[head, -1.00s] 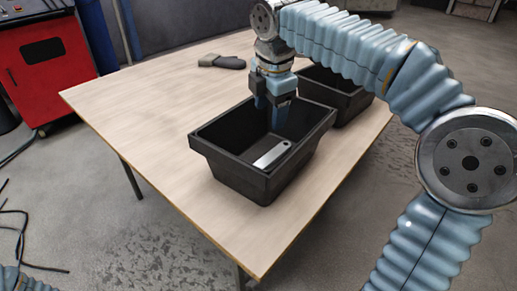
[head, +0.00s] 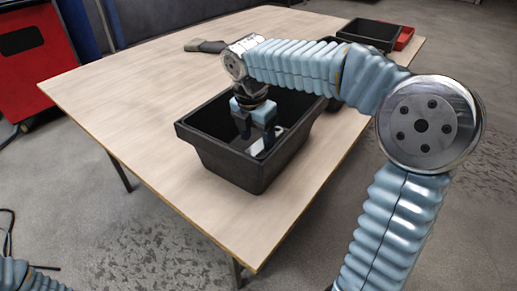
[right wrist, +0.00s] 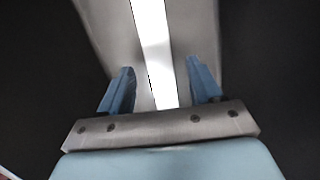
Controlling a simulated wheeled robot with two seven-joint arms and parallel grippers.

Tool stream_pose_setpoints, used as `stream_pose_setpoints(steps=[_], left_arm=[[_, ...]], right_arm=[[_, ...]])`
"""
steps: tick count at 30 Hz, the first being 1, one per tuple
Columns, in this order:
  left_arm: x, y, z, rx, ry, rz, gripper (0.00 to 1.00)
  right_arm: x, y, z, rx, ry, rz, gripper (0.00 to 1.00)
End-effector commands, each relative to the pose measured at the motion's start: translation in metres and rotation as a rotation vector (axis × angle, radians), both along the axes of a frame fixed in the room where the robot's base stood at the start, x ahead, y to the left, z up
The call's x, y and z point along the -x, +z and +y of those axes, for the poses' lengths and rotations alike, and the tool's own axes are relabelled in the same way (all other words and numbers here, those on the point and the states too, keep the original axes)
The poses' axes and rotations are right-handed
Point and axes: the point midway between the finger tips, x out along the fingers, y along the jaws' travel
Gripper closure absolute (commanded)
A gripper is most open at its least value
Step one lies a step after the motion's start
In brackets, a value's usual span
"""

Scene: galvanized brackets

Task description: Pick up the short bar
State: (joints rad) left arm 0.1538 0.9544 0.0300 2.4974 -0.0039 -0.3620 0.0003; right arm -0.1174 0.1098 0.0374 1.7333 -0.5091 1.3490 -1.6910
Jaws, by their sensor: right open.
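The short bar (head: 256,149) is a bright, pale metal strip lying in the near black bin (head: 239,171). My right gripper (head: 257,136) reaches down into this bin over the bar and hides much of it. In the right wrist view, the bar (right wrist: 154,45) runs lengthwise between the two blue fingers of my right gripper (right wrist: 161,82). The fingers are open, with a gap on each side of the bar. My left gripper is out of view; only part of my left arm shows at the lower left.
The bin's dark walls stand close around my right gripper. A second black bin (head: 337,103) is behind it, partly hidden by my arm. Another dark bin (head: 371,33) and a red one (head: 404,38) stand farther back. A dark-handled tool (head: 206,46) lies on the wooden table (head: 130,95), whose left side is clear.

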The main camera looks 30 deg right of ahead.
Motion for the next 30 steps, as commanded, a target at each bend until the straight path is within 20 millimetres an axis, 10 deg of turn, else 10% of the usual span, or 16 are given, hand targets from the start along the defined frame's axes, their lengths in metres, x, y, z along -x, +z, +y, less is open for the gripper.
stream_pose_setpoints(steps=[11,24,30], left_arm=[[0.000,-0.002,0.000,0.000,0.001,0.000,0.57],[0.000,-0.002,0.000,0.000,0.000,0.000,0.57],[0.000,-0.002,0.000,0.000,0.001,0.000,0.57]], right_arm=[[-0.001,-0.020,-0.002,0.000,0.001,-0.001,0.36],[-0.001,-0.019,-0.002,0.000,0.000,-0.001,1.00],[-0.002,-0.019,-0.002,0.000,0.000,-0.002,1.00]])
